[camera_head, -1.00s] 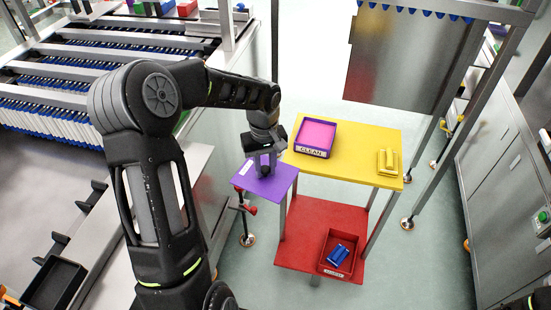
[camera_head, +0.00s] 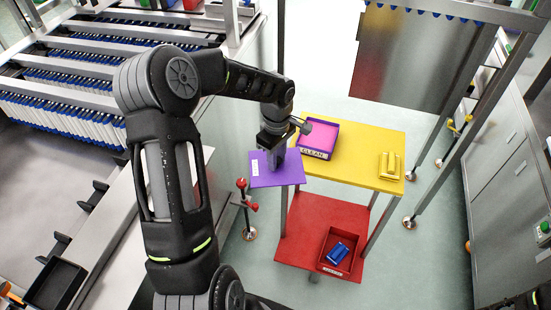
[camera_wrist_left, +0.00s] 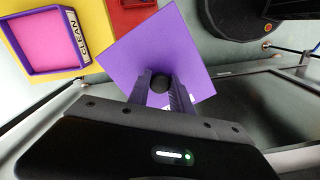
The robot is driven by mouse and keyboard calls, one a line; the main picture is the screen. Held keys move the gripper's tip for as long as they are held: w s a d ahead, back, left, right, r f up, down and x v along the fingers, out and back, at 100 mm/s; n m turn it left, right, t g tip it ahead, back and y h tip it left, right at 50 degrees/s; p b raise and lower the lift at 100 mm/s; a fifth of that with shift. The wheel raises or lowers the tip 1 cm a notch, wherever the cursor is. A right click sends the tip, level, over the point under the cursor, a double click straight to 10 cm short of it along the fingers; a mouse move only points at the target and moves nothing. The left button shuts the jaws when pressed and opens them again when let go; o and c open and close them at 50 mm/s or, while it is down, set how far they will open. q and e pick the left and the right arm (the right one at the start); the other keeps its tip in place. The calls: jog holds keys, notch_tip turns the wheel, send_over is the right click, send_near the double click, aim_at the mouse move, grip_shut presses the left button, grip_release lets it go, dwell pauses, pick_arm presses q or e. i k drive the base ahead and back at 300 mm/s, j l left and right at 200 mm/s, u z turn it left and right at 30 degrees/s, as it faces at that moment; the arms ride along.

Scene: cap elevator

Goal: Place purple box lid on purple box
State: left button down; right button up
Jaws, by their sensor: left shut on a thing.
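The purple lid (camera_head: 262,179) is a flat square plate with a small white label, held in the air at the left of the yellow tabletop. My left gripper (camera_head: 276,158) is shut on the lid's black knob. The lid (camera_wrist_left: 140,50) and the knob between the fingers of my left gripper (camera_wrist_left: 160,88) also show in the left wrist view. The purple box (camera_head: 318,146) sits on the yellow top, open, with a pink inside and a "CLEAN" label on its front. It shows at the upper left of the left wrist view (camera_wrist_left: 83,62). The lid is apart from the box. My right gripper is not in view.
The yellow tabletop (camera_head: 365,135) also bears a yellow object (camera_head: 389,166) at its right. Below is a red shelf (camera_head: 310,215) with a red bin (camera_head: 345,240) holding a blue object. A metal post stands behind the table. A conveyor (camera_head: 70,95) stands at the left.

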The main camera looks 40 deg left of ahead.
aim_at(319, 134)
jog(key=i, duration=0.85)
